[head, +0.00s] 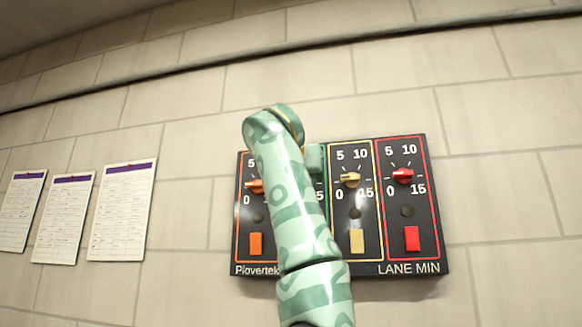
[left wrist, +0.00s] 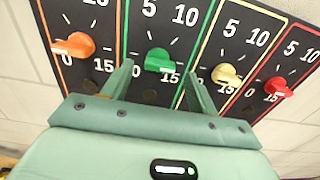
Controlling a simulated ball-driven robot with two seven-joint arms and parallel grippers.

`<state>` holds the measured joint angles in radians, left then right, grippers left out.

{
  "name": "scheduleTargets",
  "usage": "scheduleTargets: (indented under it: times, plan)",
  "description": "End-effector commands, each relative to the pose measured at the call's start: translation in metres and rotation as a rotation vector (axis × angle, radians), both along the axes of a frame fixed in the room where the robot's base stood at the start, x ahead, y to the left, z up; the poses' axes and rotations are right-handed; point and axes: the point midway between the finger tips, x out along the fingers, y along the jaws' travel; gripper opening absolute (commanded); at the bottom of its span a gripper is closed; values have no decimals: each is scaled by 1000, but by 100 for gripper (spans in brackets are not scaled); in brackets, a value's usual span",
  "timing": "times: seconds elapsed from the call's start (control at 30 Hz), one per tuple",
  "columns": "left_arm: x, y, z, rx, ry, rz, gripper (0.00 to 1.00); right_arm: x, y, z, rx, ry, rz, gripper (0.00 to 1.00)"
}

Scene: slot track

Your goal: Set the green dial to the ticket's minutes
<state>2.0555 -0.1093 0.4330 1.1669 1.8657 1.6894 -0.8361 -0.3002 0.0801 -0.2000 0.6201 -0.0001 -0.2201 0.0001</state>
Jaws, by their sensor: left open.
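The green dial (left wrist: 157,60) sits on the dark wall panel in the left wrist view, in a green-framed column marked 0, 5, 10, 15. Its bar lies roughly crosswise; I cannot tell the exact setting. My left gripper (left wrist: 158,72) is open, its fingers on either side of the dial's lower part, with no clear contact. In the head view my arm hides the dial and most of its column. Three sheets with purple headers, (head: 123,210), (head: 65,218) and (head: 22,210), hang on the left wall; their writing is too small to read. My right gripper is out of view.
The panel (head: 390,268) also carries an orange dial (head: 257,186) left of the green column, and a yellow dial (head: 350,180) and a red dial (head: 403,175) to its right. Coloured rectangles sit below these dials.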

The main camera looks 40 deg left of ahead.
Motion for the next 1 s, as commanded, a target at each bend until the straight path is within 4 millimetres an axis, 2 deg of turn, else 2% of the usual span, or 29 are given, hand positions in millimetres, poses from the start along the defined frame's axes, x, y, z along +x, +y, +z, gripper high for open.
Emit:
scheduleTargets:
  times: [0.03, 0.2, 0.4, 0.5, 0.7, 1.0]
  plan:
    - [-9, -6, -5, 1, -4, 0, 59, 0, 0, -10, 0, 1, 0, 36]
    - [-50, -28, -6, 0, -4, -2, 59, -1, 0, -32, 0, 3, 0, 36]
    - [-94, -53, -5, 0, -1, -1, 59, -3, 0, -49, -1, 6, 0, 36]
    - [-110, -61, -4, 1, 0, -1, 59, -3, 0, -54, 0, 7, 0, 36]
    - [-124, -69, -2, -1, 3, 0, 59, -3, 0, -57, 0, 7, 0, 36]
    - [-126, -69, -2, -1, 3, 0, 59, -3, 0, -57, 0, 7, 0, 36]
